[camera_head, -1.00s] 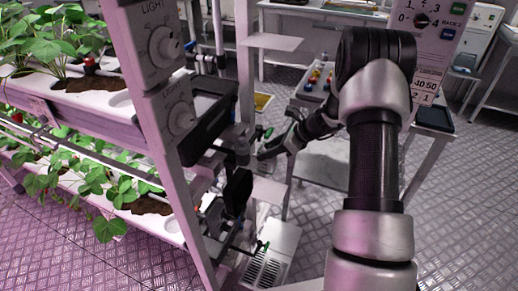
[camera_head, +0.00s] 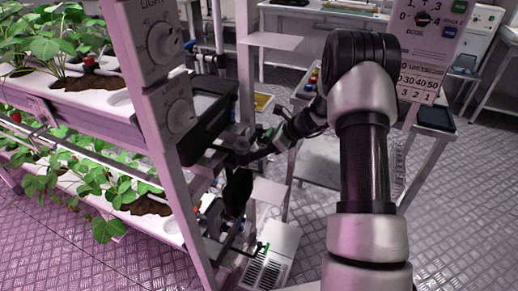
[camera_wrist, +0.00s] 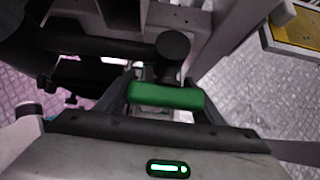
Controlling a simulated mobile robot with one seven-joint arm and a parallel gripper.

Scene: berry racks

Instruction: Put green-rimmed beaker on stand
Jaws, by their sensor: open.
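A green, rounded band (camera_wrist: 165,96) shows between the two fingers of my gripper (camera_wrist: 163,88) in the wrist view. It looks like the rim of the green-rimmed beaker, but the rest of the beaker is mostly hidden. The fingers are apart on either side of the green band, and a grip on it does not show. In the head view my gripper (camera_head: 238,153) is at the rack, beside the grey upright and below the dark tray. The beaker is not clear there, and I cannot pick out the stand.
A rack upright with light dials (camera_head: 179,115) stands close to my gripper. Strawberry plants (camera_head: 50,45) fill the shelves at left. A table (camera_head: 318,165) stands behind my arm; open floor lies at right.

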